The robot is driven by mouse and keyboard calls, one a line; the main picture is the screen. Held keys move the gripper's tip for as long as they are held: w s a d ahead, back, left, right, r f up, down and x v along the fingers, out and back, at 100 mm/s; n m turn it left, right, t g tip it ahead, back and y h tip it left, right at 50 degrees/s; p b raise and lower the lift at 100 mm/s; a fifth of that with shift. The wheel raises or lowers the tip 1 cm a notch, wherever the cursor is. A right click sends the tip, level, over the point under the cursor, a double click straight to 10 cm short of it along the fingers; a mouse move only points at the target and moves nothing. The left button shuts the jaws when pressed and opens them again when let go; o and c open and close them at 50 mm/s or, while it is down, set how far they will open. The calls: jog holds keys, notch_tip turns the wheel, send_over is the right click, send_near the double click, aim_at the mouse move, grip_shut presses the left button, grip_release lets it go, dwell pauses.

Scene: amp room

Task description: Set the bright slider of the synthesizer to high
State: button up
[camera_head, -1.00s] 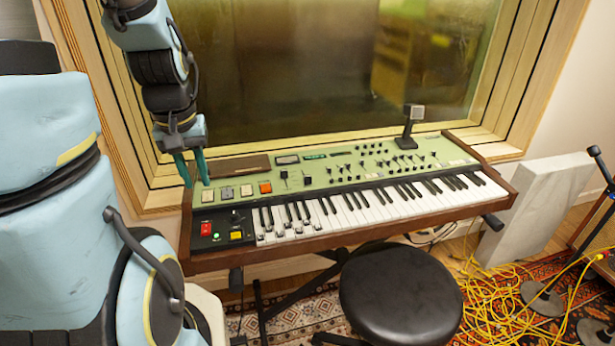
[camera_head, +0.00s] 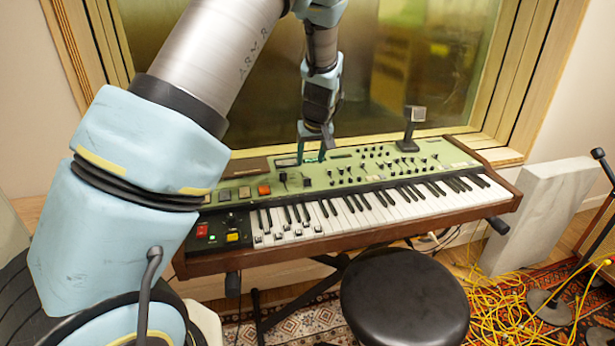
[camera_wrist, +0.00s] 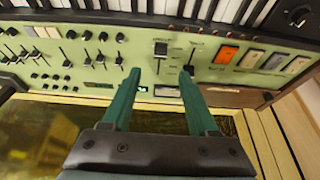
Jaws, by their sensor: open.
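The synthesizer (camera_head: 350,180) has a green panel above its keys, and its panel (camera_wrist: 220,75) fills much of the wrist view. Two larger black sliders stand apart there: one slider (camera_wrist: 160,50) lies just beyond the gap between my fingers, and another slider (camera_wrist: 190,66) is by the right fingertip. Both also show in the head view, as a left slider (camera_head: 283,178) and a right slider (camera_head: 307,180). Their labels are too small to read, so I cannot tell which is bright. My gripper (camera_head: 311,160) is open and empty near the panel's back edge; its green fingers (camera_wrist: 160,74) are apart.
Several smaller sliders (camera_wrist: 100,60) and knobs cover the panel beside them. An orange button (camera_head: 263,189) is to the left in the head view. A window is behind the synthesizer, and a black stool (camera_head: 405,300) stands in front.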

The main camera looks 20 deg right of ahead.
aim_at(307, 178)
jog(key=p+x, duration=0.2)
jog(key=x, duration=0.7)
jog(key=shift+s, duration=0.1)
grip_shut()
dwell(1.2)
